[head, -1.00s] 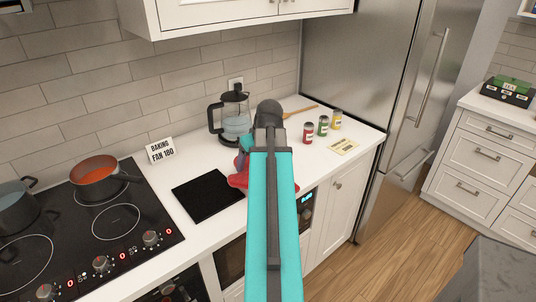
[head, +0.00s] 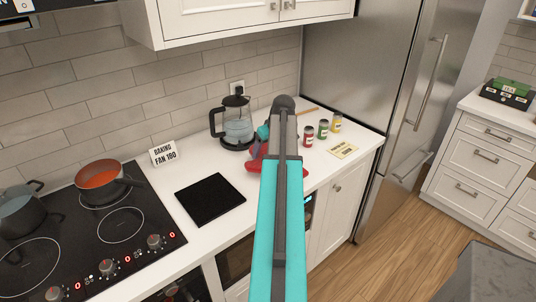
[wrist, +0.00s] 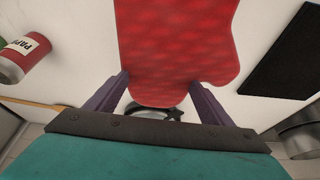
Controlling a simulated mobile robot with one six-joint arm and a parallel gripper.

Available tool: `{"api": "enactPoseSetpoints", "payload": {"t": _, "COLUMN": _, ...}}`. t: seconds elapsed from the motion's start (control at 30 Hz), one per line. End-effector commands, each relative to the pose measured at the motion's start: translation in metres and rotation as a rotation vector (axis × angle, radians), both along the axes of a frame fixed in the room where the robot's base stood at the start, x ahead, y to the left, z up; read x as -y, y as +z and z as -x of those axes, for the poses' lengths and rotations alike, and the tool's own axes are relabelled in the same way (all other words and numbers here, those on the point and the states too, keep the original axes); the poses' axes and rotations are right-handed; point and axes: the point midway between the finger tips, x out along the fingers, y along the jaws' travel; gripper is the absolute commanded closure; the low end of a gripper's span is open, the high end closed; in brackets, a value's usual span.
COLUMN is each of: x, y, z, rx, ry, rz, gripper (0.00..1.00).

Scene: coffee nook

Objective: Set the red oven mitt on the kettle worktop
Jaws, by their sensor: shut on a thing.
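The red oven mitt (wrist: 178,45) fills the upper middle of the wrist view. My gripper (wrist: 160,88) is shut on it, one finger at each side. In the head view the mitt (head: 255,161) shows in part, low over the white worktop (head: 225,165); my arm hides much of it and the fingers. I cannot tell if the mitt touches the worktop. A glass jug with a black lid and handle (head: 236,125) stands on this worktop, just behind and left of the mitt.
A black mat (head: 210,199) lies left of the mitt. A red can (head: 307,135), a green can (head: 323,129) and a yellow can (head: 336,122) stand to the right, by a yellow card (head: 343,151). The hob (head: 85,250) with pots is at the left.

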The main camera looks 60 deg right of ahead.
Motion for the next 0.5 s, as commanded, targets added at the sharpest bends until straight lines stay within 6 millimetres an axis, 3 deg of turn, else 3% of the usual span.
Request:
{"api": "enactPoseSetpoints", "payload": {"t": 0.13, "x": 0.0115, "y": -0.0001, "z": -0.0022, "rx": 0.000, "ry": 0.000, "rz": 0.000, "gripper": 0.48}}
{"api": "enactPoseSetpoints", "payload": {"t": 0.5, "x": 0.0128, "y": -0.0015, "z": -0.0018, "rx": 0.000, "ry": -0.001, "rz": 0.000, "gripper": 0.48}}
